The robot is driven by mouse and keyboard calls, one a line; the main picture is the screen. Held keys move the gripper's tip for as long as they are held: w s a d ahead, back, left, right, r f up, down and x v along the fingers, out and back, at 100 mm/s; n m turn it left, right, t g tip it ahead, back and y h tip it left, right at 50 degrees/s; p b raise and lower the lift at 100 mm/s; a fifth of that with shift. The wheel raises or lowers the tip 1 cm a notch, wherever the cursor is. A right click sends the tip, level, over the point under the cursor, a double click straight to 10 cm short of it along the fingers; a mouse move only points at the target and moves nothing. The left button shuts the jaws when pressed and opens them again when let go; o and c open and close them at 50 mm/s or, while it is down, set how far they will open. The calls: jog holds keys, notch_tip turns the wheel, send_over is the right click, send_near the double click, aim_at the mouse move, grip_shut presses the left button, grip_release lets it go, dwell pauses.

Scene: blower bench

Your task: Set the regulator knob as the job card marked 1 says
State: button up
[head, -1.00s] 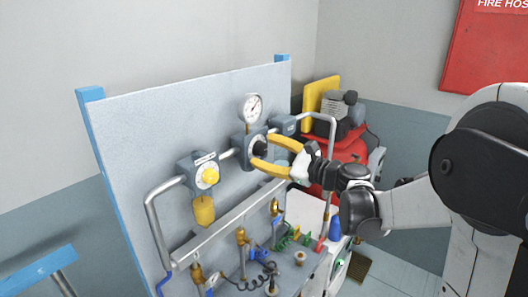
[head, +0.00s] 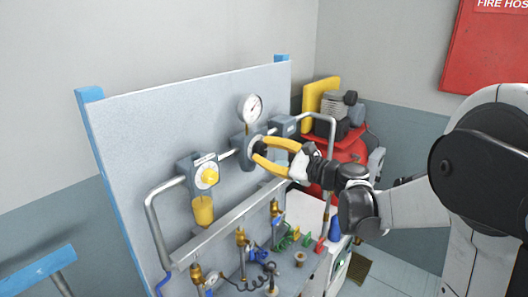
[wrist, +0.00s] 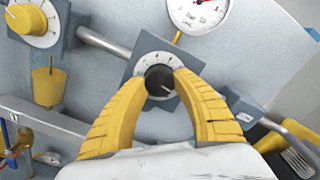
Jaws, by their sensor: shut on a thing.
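The regulator knob (wrist: 158,79) is black, on a white dial face on a grey square housing (wrist: 142,62). Its light pointer mark slants to the lower right in the wrist view; I cannot read the dial marks. My gripper (wrist: 162,78) has its two yellow fingers shut on the knob, one on each side. In the head view my gripper (head: 259,150) meets the regulator housing (head: 243,150) and mostly hides the knob. A round white pressure gauge (head: 250,108) stands just above it and also shows in the wrist view (wrist: 200,8). I cannot make out a job card marked 1.
A yellow knob (head: 210,176) on another grey unit is to the left, with a yellow bowl (head: 203,211) below. Pipes join the units on the grey board (head: 130,140). Brass fittings and hoses crowd the bench below. A red compressor (head: 350,150) stands behind my gripper.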

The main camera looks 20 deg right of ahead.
jog(key=n+b, duration=0.1)
jog(key=n, duration=0.5)
jog(key=shift+n, duration=0.3)
jog(key=n, duration=0.5)
jog(key=shift+r+n, duration=0.1)
jog(key=shift+n, duration=0.2)
dwell(0.3)
jog(key=o, duration=1.2)
jog(key=shift+w, duration=0.1)
jog(key=v, duration=1.2)
